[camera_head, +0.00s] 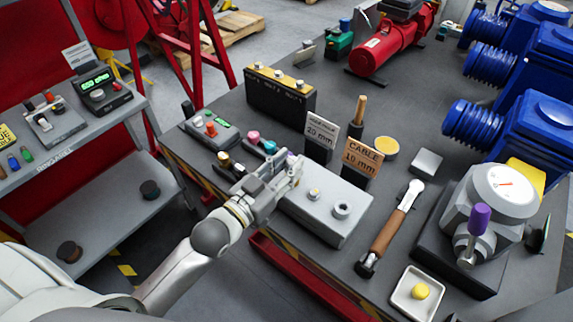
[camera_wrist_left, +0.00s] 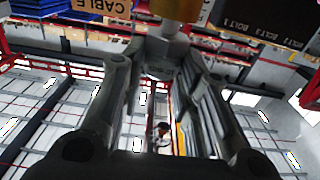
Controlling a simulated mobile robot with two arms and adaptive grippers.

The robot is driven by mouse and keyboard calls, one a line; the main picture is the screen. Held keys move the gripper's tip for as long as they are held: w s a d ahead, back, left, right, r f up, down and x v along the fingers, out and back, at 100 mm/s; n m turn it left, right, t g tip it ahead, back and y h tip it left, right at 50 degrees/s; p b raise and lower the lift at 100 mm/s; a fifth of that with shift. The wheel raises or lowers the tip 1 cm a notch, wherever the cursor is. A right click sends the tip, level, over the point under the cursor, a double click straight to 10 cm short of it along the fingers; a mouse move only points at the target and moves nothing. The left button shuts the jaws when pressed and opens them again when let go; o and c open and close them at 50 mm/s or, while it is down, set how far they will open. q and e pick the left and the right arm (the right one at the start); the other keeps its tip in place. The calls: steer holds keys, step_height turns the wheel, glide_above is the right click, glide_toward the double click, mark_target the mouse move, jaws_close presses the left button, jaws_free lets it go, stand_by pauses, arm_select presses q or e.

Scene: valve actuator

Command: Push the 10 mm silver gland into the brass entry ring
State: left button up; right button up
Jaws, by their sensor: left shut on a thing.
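My left gripper (camera_head: 288,168) is over the left end of a grey box (camera_head: 318,222). It is shut on a small silver piece (camera_wrist_left: 168,48), seen between its fingers in the left wrist view, which I take to be the 10 mm silver gland. In that view a brass-coloured part (camera_wrist_left: 180,9) lies just beyond the silver piece; I cannot tell whether they touch. In the head view the fingers hide the held piece. On the box top are a small pale brass-toned fitting (camera_head: 314,194) and a grey ring (camera_head: 341,210). My right gripper is not in view.
The "CABLE 10 mm" sign (camera_head: 362,160) and "20 mm" sign (camera_head: 320,132) stand behind the box. A wooden-handled tool (camera_head: 392,226) lies to its right, with a white tray (camera_head: 404,302) and a gauge unit (camera_head: 490,215) beyond. Small coloured parts (camera_head: 253,137) lie behind the gripper.

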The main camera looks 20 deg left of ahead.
arm_select(q)
steer(key=shift+f, duration=0.6)
steer(key=o, duration=1.1)
steer(key=v, duration=1.2)
steer(key=s+a+f+n+g+y, duration=0.1)
steer(key=s+a+f+g+y, duration=0.1)
steer(key=f, duration=0.9)
steer(key=s+a+f+g+y, duration=0.1)
steer(key=a+f+g, duration=0.15)
steer(key=f, duration=0.85)
steer(key=s+a+f+n+g+y, duration=0.1)
steer(key=s+a+f+g+y, duration=0.1)
steer(key=f, duration=0.9)
steer(key=s+d+f+g, duration=0.1)
steer(key=s+f+g, duration=0.2)
steer(key=s+f, duration=0.4)
steer(key=s+d+f+g, duration=0.1)
steer(key=s+f+g, duration=0.2)
steer(key=s+f, duration=0.5)
steer(key=s+f+g+y, duration=0.1)
steer(key=s+f+g, duration=0.2)
steer(key=s+f, duration=0.5)
steer(key=shift+s+d+g, duration=0.15)
steer(key=shift+s+d, duration=0.05)
steer(key=shift+s, duration=0.3)
steer(key=shift+s+d+g, duration=0.1)
steer(key=shift+s+d, duration=0.1)
steer(key=shift+s, duration=0.3)
